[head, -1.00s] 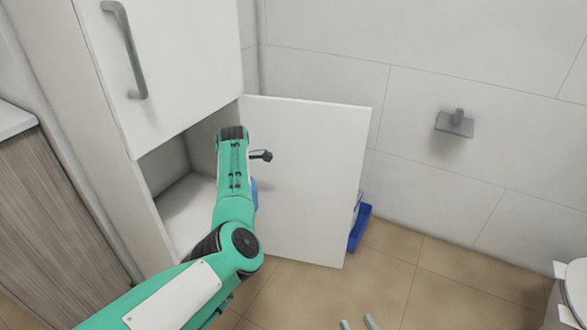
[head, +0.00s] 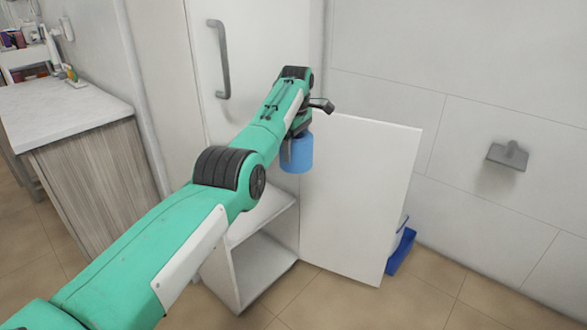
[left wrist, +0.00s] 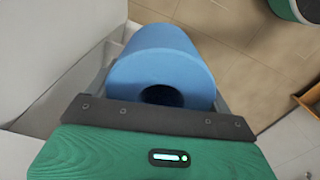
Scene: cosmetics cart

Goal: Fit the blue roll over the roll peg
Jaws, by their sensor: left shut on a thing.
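The blue roll (head: 298,155) hangs below my left wrist, in front of the open cabinet door. My left gripper (head: 288,150) is shut on it; the arm hides part of the roll and the fingers. In the left wrist view the blue roll (left wrist: 170,55) sits between the fingers, with the dark hole of its core facing the camera. The roll peg (head: 512,148) is on a grey holder fixed to the tiled wall at the right, well apart from the roll. My right gripper is not in view.
The white cabinet door (head: 360,195) stands open between the roll and the wall holder. The open cabinet compartment (head: 262,265) is below my arm. A blue object (head: 400,250) is on the floor behind the door. A wood-sided counter (head: 90,170) stands at left.

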